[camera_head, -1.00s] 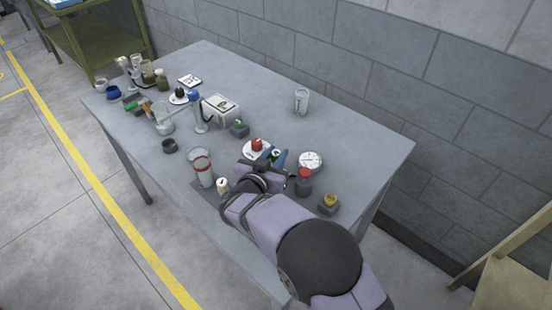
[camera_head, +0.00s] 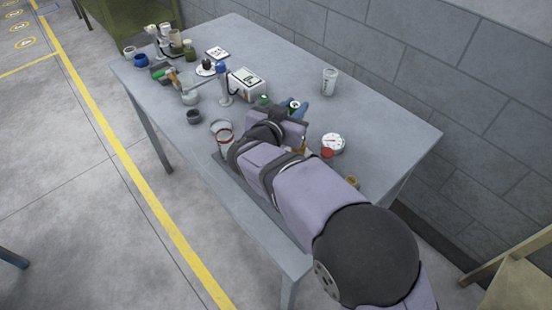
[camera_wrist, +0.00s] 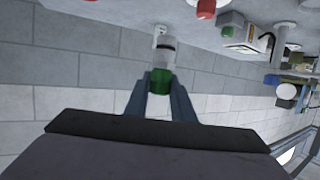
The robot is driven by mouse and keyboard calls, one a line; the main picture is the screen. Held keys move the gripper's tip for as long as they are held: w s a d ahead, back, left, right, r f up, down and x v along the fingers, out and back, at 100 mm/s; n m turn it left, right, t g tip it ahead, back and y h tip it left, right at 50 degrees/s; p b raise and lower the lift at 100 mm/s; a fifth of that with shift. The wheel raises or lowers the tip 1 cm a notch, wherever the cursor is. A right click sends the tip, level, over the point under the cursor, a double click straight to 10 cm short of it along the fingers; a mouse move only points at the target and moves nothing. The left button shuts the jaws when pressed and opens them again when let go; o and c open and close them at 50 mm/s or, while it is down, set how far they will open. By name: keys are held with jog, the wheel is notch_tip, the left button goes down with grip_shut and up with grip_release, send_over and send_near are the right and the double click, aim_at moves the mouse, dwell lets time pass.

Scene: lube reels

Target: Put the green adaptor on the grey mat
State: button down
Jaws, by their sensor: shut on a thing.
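The green adaptor (camera_wrist: 159,81) sits between the two blue fingers of my gripper (camera_wrist: 162,88) in the wrist view, and the gripper is shut on it. In the head view my gripper (camera_head: 295,107) is over the back middle of the table, with a green and white end of the adaptor showing between the fingers. How high it is above the table is hard to tell. A narrow strip of the grey mat (camera_head: 222,163) seems to show beside the red-banded cup; my arm hides most of that area.
A white cup (camera_head: 329,81) stands near the back edge, beyond my gripper. A gauge (camera_head: 333,143) and a red-topped bottle (camera_head: 327,153) are right of my arm. A white box (camera_head: 245,83) and a blue-topped stand (camera_head: 224,86) are to the left. A dark ring (camera_head: 194,116) lies at the front.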

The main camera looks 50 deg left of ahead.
jog(key=s+a+r+n+g+y, duration=0.1)
jog(key=s+r+n+y, duration=0.1)
jog(key=s, duration=0.6)
jog(key=s+r+n+g+y, duration=0.1)
jog(key=s+r, duration=0.2)
jog(key=s, duration=0.6)
jog(key=w+d+f+m+t+h, duration=0.1)
jog(key=d+f+m+h, duration=0.15)
jog(key=d, duration=0.45)
jog(key=w+d+f+m+t+h, duration=0.1)
jog(key=w+d+f, duration=0.1)
jog(key=d+f, duration=0.35)
jog(key=shift+s+d+f, duration=0.1)
jog(key=shift+d+f, duration=0.15)
jog(key=shift+f, duration=1.1)
jog(key=shift+s+d+f, duration=0.1)
jog(key=shift+d+f, duration=0.1)
jog(key=shift+f, duration=1.15)
jog(key=shift+d+f, duration=0.25)
jog(key=shift+f, duration=1.1)
jog(key=shift+f, duration=0.15)
jog(key=c, duration=1.5)
grip_release()
